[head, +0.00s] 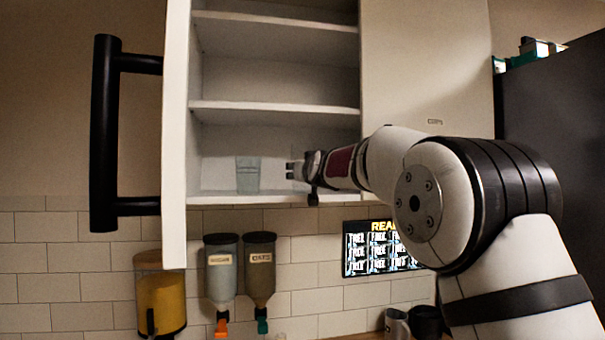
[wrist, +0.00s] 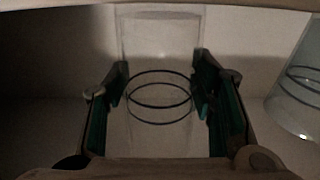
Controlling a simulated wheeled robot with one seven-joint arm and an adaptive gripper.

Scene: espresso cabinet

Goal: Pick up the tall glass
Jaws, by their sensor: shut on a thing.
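In the wrist view, a clear tall glass (wrist: 158,38) with dark rings stands between the two fingers of my gripper (wrist: 160,92). The fingers are shut on it from both sides. In the head view, my gripper (head: 294,170) is inside the open cabinet, just above the lowest shelf. The held glass is too faint to make out clearly there, so I cannot tell whether its base touches the shelf.
Another clear glass (head: 248,175) stands on the lowest shelf, left of my gripper; a glass also shows at the right of the wrist view (wrist: 302,95). The open cabinet door (head: 175,130) stands at the left. The shelf above (head: 275,107) limits height.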

